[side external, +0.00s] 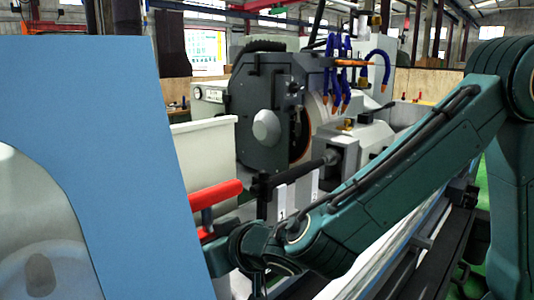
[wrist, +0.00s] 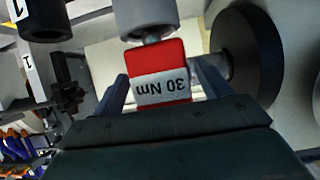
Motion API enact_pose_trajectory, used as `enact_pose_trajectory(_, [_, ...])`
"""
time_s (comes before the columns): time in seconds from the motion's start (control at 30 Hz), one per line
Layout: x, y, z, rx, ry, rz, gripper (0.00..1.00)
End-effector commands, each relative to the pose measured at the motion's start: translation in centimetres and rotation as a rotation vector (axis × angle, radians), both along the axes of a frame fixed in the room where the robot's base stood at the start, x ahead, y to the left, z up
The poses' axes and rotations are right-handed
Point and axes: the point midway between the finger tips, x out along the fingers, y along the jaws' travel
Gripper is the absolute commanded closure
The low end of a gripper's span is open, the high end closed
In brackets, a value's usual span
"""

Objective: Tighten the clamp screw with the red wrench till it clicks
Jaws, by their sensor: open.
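The red wrench shows in the wrist view as a red block with a white "30 Nm" label (wrist: 163,88). It lies between the two spread fingers of my gripper (wrist: 160,75), with a gap visible at least on the left side. A grey cylindrical piece (wrist: 143,15) sits directly above the red block in the picture. My gripper's fingers are hidden there. I cannot tell which part is the clamp screw.
The blue panel (side external: 135,130) blocks the left of the side view. White plates marked 1 (side external: 282,203) and 2 (side external: 308,187) stand below a black bar. The grinder housing (side external: 266,110) is behind. A dark round disc (wrist: 258,55) is close on the right in the wrist view.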

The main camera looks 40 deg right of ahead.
Motion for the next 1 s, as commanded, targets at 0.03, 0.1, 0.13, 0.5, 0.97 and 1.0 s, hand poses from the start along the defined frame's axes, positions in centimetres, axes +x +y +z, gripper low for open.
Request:
enact_pose_trajectory(0.03, [0.0, 0.0, 0.0, 0.000, 0.000, 0.000, 0.24])
enact_pose_trajectory(0.1, [0.0, 0.0, 0.0, 0.000, 0.000, 0.000, 0.24])
enact_pose_trajectory(0.13, [0.0, 0.0, 0.0, 0.000, 0.000, 0.000, 0.28])
enact_pose_trajectory(0.5, [0.0, 0.0, 0.2, 0.002, -0.004, 0.000, 0.85])
enact_pose_trajectory(0.97, [0.0, 0.0, 2.0, 0.004, -0.006, 0.000, 0.85])
enact_pose_trajectory(1.0, [0.0, 0.0, 2.2, 0.004, -0.006, 0.000, 0.85])
